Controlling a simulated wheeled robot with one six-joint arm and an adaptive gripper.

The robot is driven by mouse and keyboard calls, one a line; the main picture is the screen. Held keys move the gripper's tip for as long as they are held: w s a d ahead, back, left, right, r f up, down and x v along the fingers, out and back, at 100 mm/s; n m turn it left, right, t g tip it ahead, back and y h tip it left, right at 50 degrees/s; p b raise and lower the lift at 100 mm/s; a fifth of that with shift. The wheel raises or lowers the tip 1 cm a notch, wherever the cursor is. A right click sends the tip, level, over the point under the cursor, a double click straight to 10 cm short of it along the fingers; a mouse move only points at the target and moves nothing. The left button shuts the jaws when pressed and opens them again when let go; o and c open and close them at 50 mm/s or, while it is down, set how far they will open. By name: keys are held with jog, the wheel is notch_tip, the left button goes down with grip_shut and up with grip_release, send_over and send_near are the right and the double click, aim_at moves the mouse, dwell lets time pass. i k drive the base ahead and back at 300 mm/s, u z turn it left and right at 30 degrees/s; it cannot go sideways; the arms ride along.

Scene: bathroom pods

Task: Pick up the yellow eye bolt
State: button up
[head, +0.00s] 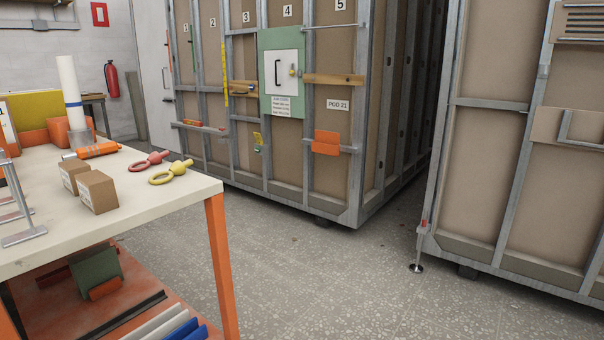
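The yellow eye bolt (171,173) lies on its side on the pale tabletop (172,205), near the table's right-hand far edge. Its ring points to the left and its shank to the upper right. A pinkish-red eye bolt (149,161) of similar shape lies just behind it and to the left, close but apparently apart. My gripper is not in view.
Two cardboard boxes (98,192) stand left of the bolts. An orange tool (98,150) lies behind them, and a metal stand (22,215) is at the left. An orange leg (221,265) supports the table corner. The speckled floor (340,270) to the right is clear.

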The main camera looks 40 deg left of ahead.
aim_at(179, 167)
jog(key=u, duration=0.7)
jog(key=i, duration=1.15)
jog(key=u, duration=1.75)
jog(key=i, duration=0.7)
jog(key=z, duration=2.9)
jog(key=k, duration=1.3)
jog(key=u, duration=0.45)
